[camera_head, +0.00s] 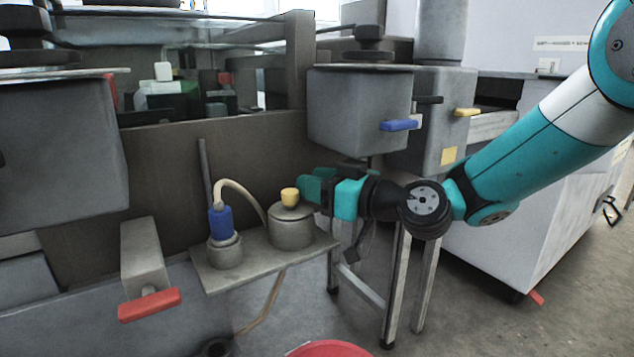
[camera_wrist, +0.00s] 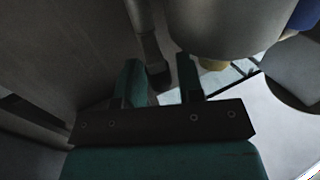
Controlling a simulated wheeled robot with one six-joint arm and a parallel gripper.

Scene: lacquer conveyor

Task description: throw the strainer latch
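A grey round pot with a lid (camera_head: 291,228), which may be the strainer, stands on a small shelf in the head view. A yellow knob (camera_head: 290,197) sits on top of it. I cannot tell for certain which part is the latch. My gripper (camera_head: 309,189) is just right of the yellow knob, at about its height in the picture. In the wrist view my two teal fingers (camera_wrist: 159,80) are apart, with a dark-ended grey bar (camera_wrist: 150,45) showing in the gap behind them. A yellow part (camera_wrist: 212,63) below a grey rounded body lies right of the fingers; contact cannot be told.
A blue-capped fitting (camera_head: 220,224) with a hose stands left of the pot on the grey shelf (camera_head: 232,277). A red handle (camera_head: 149,305) juts out at lower left. A grey box with a blue handle (camera_head: 399,125) hangs above my gripper. A yellow handle (camera_head: 467,112) is farther right.

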